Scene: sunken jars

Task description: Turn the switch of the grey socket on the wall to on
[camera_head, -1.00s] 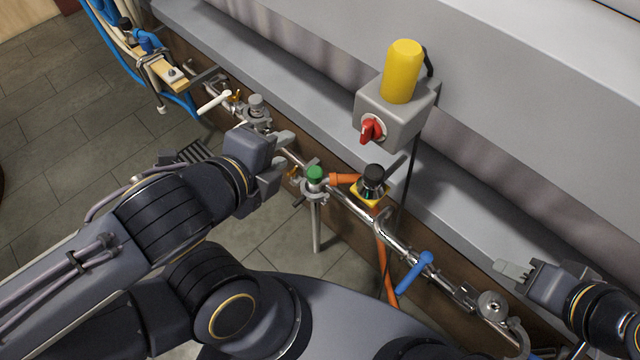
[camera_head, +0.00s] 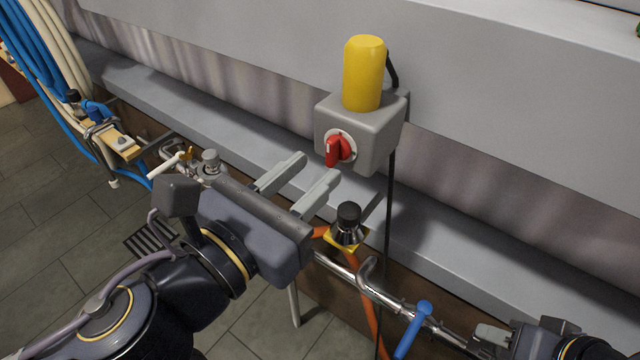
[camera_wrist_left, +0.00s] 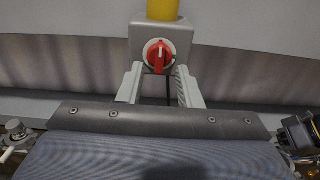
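The grey socket (camera_head: 372,138) is a box on the wall with a yellow plug (camera_head: 363,74) standing in its top. Its red rotary switch (camera_head: 338,150) sits on a pale round plate on the front face. In the left wrist view the red switch (camera_wrist_left: 159,55) stands upright, ahead of and between the fingers. My left gripper (camera_head: 318,168) is open and empty, its two fingers apart and pointing at the socket, short of the switch. My right gripper (camera_head: 486,338) is at the lower right edge, partly cut off; its finger opening cannot be made out.
A steel pipe (camera_head: 340,270) runs below the wall ledge. A black-capped fitting (camera_head: 348,222) on a yellow plate and a blue-handled valve (camera_head: 414,328) stand near it. A black cable (camera_head: 390,215) hangs below the socket. Blue hoses (camera_head: 40,60) hang at far left.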

